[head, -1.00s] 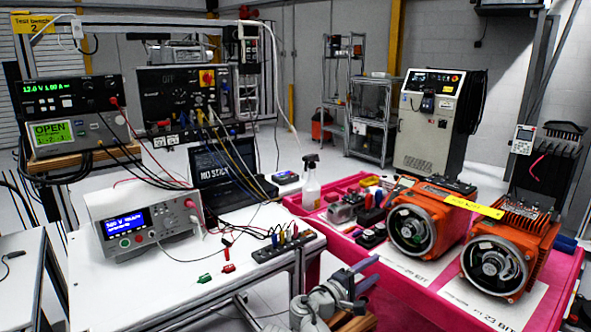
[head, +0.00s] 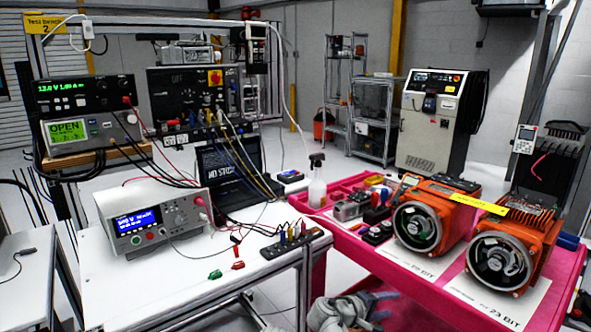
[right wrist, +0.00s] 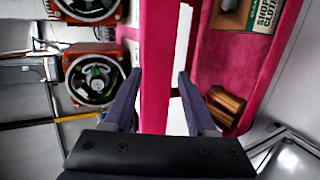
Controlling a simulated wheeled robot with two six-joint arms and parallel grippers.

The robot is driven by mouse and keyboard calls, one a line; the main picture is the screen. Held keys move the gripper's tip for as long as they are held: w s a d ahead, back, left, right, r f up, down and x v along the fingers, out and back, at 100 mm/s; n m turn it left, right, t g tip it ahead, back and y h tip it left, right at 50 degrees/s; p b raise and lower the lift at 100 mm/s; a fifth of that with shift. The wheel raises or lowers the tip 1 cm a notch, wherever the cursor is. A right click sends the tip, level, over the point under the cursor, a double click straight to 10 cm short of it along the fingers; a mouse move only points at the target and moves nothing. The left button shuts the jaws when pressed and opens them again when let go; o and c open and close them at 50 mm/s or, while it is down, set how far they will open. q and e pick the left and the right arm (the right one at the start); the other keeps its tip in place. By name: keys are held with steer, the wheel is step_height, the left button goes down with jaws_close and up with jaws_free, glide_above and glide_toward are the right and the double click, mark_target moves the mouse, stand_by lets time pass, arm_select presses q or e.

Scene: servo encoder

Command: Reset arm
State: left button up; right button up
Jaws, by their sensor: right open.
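My right gripper (head: 378,302) is low at the bottom of the head view, beside the front edge of the pink-covered table. In the right wrist view my right gripper (right wrist: 157,88) has its two dark fingers apart, with nothing between them. Beyond the fingers lie the pink cover and a white strip. My left gripper is not in view.
Two orange motors (head: 424,215) stand on the pink table (head: 395,268), with small tools beside them. The white bench (head: 150,285) holds a power meter (head: 152,218), a terminal strip (head: 291,243) and loose leads. A wooden block (right wrist: 225,106) lies on pink material.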

steer(key=s+a+f+m+g+y, duration=0.3)
steer(key=s+f+m+g+y, duration=0.2)
steer(key=s+f+y, duration=0.65)
steer(key=s+a+f+n+g, duration=0.1)
steer(key=s+a, duration=0.2)
steer(key=a, duration=0.4)
steer(key=s+a+f+n+g, duration=0.1)
steer(key=s+a, duration=0.2)
steer(key=a, duration=0.5)
step_height(320, 180, up, 15)
steer(key=p, duration=1.5)
steer(key=shift+s+d+h, duration=0.15)
steer(key=shift+h, duration=0.3)
